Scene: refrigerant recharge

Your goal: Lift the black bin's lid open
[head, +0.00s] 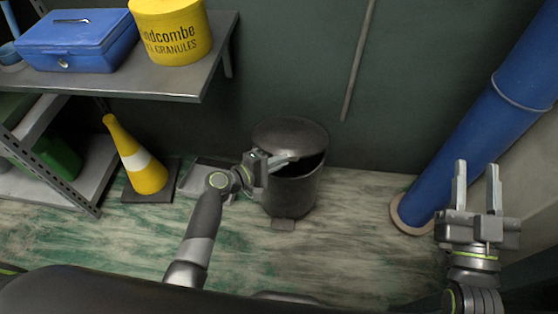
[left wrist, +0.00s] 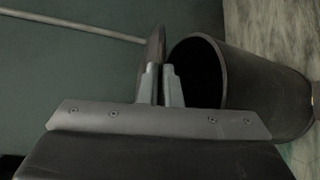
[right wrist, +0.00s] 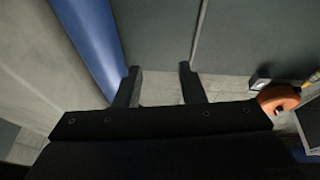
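The black bin (head: 298,192) stands on the floor against the dark green wall, with a pedal at its front. Its round lid (head: 290,133) is tilted partly up, and the dark opening shows below it. In the left wrist view the lid (left wrist: 155,42) is seen nearly edge-on beside the open mouth of the bin (left wrist: 260,85). My left gripper (head: 287,159) is at the lid's front rim; its fingers (left wrist: 161,72) are close together with the lid's edge between them. My right gripper (head: 476,168) is open and empty, well to the right of the bin.
A yellow cone (head: 138,158) stands left of the bin. A shelf (head: 150,82) with a blue box (head: 75,42) and a yellow tub (head: 172,32) is at upper left. A thick blue pipe (head: 480,120) rises at right. Floor between bin and pipe is clear.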

